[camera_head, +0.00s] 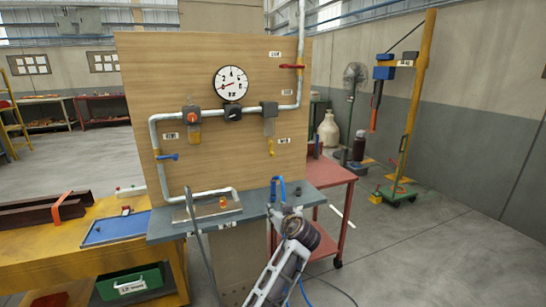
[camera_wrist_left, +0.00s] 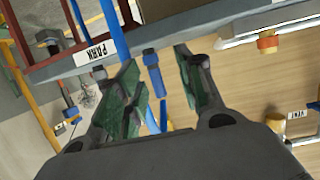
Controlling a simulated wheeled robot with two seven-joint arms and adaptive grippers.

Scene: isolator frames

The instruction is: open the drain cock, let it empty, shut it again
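A small yellow lever (camera_head: 270,147) hangs under the clear bowl (camera_head: 269,127) at the right of the wooden panel; it looks like the drain cock, but its setting is too small to tell. My left gripper (camera_head: 291,210) is at the right end of the grey bench, low and well away from that lever. In the left wrist view its two green-padded fingers (camera_wrist_left: 160,82) are apart. A blue hose coupling (camera_wrist_left: 152,62) shows in the gap between them, beside the PARK label (camera_wrist_left: 101,50); I cannot tell whether it touches a finger. My right gripper is not in view.
The panel (camera_head: 220,160) carries a gauge (camera_head: 231,83), white pipe, a red-handled valve (camera_head: 290,67) and a blue-handled valve (camera_head: 167,157). A blue hose (camera_head: 278,187) loops above the bench (camera_head: 255,212). A red cart (camera_head: 335,178) stands behind, right; open floor lies further right.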

